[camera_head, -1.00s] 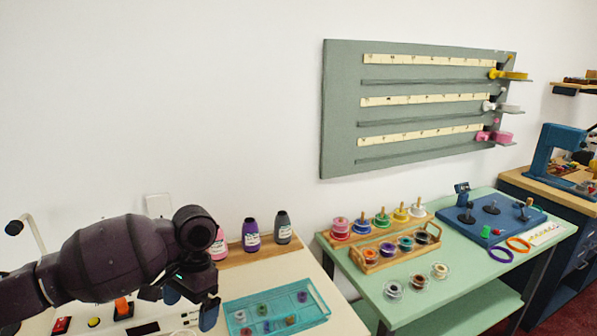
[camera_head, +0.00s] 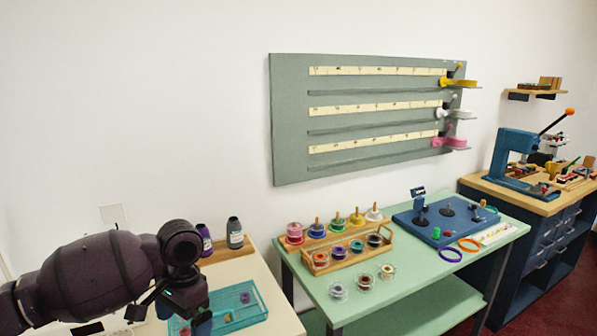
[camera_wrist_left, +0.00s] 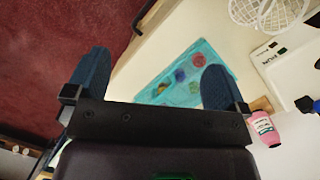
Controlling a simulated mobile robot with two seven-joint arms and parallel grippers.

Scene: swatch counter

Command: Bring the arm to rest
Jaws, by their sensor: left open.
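My left arm comes in from the left in the head view. Its gripper (camera_head: 188,318) hangs low over the cream counter (camera_head: 268,316), in front of the left part of a teal tray (camera_head: 258,302). In the left wrist view the two blue fingers of this gripper (camera_wrist_left: 157,78) stand wide apart with nothing between them in their grip. The teal tray (camera_wrist_left: 152,92) with several small coloured pieces shows beyond the fingers. My right gripper is in neither view.
Bottles (camera_head: 235,233) stand behind the tray. A green table (camera_head: 420,275) holds a wooden spool rack (camera_head: 318,268), loose spools and a blue board (camera_head: 432,236). A grey ruled panel (camera_head: 290,120) hangs on the wall. A pink bottle (camera_wrist_left: 263,128) shows in the wrist view.

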